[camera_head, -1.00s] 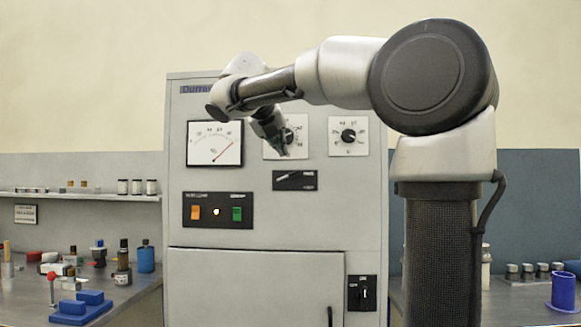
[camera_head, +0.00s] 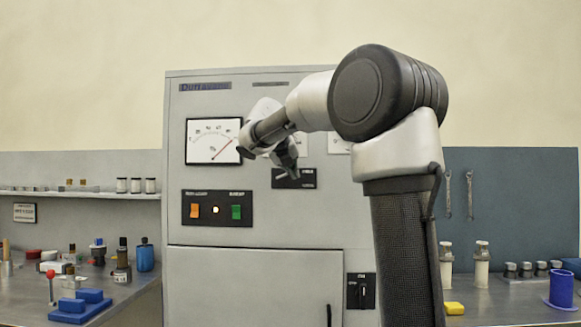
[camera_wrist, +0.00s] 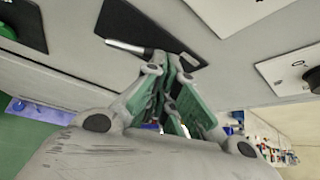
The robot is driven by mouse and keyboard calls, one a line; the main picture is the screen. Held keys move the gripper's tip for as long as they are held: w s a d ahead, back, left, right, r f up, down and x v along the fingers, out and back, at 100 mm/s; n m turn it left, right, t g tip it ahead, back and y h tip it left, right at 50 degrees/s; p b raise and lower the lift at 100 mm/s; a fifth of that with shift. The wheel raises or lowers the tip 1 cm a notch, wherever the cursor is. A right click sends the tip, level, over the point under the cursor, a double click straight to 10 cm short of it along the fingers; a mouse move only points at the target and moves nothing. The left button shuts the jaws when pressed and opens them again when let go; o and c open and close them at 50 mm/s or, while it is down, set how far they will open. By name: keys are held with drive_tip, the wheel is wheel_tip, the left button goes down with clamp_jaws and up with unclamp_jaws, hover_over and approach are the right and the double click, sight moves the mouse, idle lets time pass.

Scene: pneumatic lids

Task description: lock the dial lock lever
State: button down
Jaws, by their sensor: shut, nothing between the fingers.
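The dial lock lever (camera_wrist: 125,47) is a short silver bar on a black plate (camera_wrist: 130,22) in the wrist view. In the head view the plate (camera_head: 306,181) sits below the dials on the grey cabinet front, and my gripper hides part of it and its lever. My gripper (camera_head: 289,170) is shut and empty, in front of the plate's upper part. In the wrist view its green-padded fingers (camera_wrist: 174,62) are together close to the lever's dark end. I cannot tell whether they touch it.
The cabinet (camera_head: 255,210) carries a gauge (camera_head: 213,141), an orange switch (camera_head: 194,211), a green switch (camera_head: 236,212) and a lower black switch (camera_head: 362,291). My arm covers most of the dials in the head view. Side benches hold bottles and blocks.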

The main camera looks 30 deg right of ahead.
drive_tip(key=shift+s+d+f+m+t+y, duration=0.2)
drive_tip(key=shift+f+m+t+y, duration=0.1)
drive_tip(key=shift+f+m+y, duration=0.25)
idle(0.6)
wheel_tip(320, 180, down, 4)
drive_tip(key=m+t+y, duration=0.2)
drive_tip(key=m+y, duration=0.1)
drive_tip(key=shift+d+r+y, duration=0.1)
drive_tip(key=shift+r+y, duration=0.1)
drive_tip(key=shift+y, duration=0.05)
drive_tip(key=shift+r, duration=0.15)
idle(0.4)
drive_tip(key=shift+r, duration=0.7)
